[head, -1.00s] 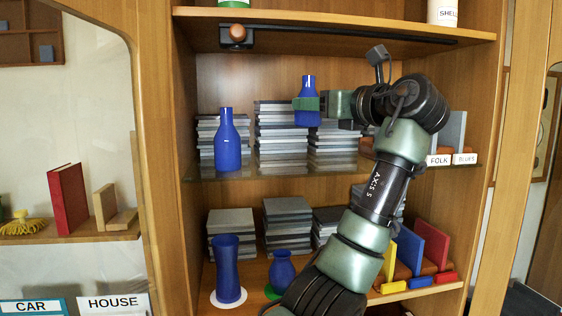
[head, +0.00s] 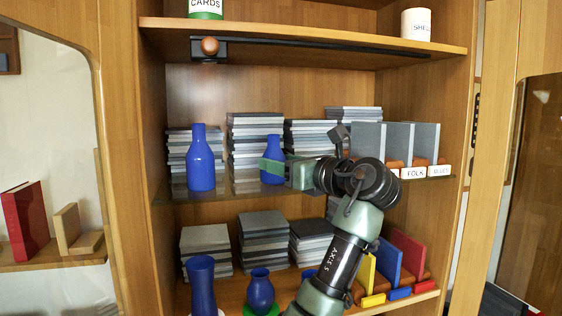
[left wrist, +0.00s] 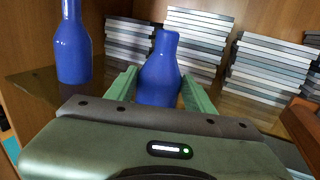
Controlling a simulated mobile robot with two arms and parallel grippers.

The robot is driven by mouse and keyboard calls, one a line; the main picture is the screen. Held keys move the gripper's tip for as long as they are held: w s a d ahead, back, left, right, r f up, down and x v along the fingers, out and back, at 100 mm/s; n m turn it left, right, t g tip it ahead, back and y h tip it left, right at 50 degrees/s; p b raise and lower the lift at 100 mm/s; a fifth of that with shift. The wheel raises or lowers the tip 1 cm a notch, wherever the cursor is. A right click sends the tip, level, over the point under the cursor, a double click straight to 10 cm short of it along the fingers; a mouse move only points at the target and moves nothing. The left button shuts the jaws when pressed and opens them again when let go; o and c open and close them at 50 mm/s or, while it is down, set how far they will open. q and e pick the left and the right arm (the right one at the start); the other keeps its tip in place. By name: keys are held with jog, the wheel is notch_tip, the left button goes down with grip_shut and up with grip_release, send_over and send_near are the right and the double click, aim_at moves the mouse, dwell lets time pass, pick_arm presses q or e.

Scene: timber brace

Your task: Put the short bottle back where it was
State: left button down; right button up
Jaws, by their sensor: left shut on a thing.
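My left gripper (head: 272,166) is shut on the short blue bottle (head: 273,145). The bottle is upright at about the level of the glass middle shelf (head: 235,190); I cannot tell whether its base touches. In the left wrist view the short bottle (left wrist: 160,75) stands between the green fingers, its base hidden by the gripper. A taller blue bottle (head: 201,165) stands on the same shelf to its left, apart from it, and also shows in the left wrist view (left wrist: 73,45). My right gripper is not in view.
Stacks of grey cases (head: 253,128) stand behind the bottles. Grey upright holders (head: 398,142) with labels are at the right. On the lower shelf are a tall blue vase (head: 202,285), a round blue vase (head: 260,290) on a green disc, and a blue object (head: 309,274) partly behind my arm.

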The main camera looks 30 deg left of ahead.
pick_arm(q)
jog(key=shift+d+r, duration=0.1)
jog(key=shift+d, duration=0.05)
jog(key=shift+f, duration=0.2)
jog(key=c, duration=0.6)
grip_release()
jog(key=shift+a, duration=0.25)
jog(key=shift+o, duration=0.2)
jog(key=shift+d+r, duration=0.1)
jog(key=shift+d, duration=0.05)
jog(key=b+v, duration=0.4)
jog(key=v, duration=0.8)
